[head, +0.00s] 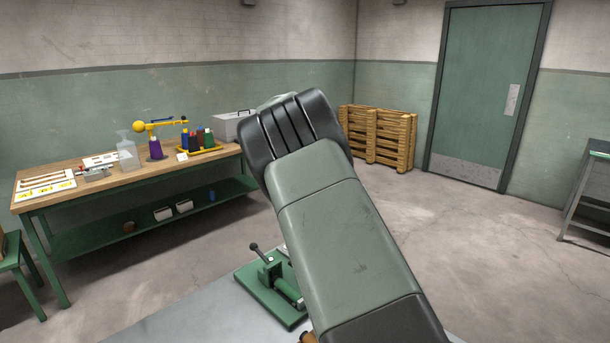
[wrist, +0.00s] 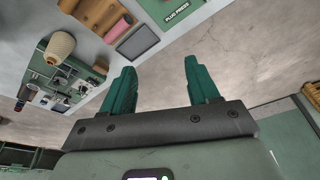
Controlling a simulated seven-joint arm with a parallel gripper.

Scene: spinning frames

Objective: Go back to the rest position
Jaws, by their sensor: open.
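My gripper (wrist: 159,75) shows in the wrist view as two green fingers standing apart. Nothing is between them, and bare concrete floor lies behind the gap. In the head view my raised arm fills the centre, and the gripper's fingers cannot be made out there. No object of the task stands out apart from my own arm.
A green press (head: 272,286) stands on the grey table (head: 185,318) beside my arm. A workbench (head: 120,182) with several items runs along the left wall. Wooden pallets (head: 378,137) lean by the door (head: 484,95). A beige ribbed object (wrist: 61,46) shows in the wrist view.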

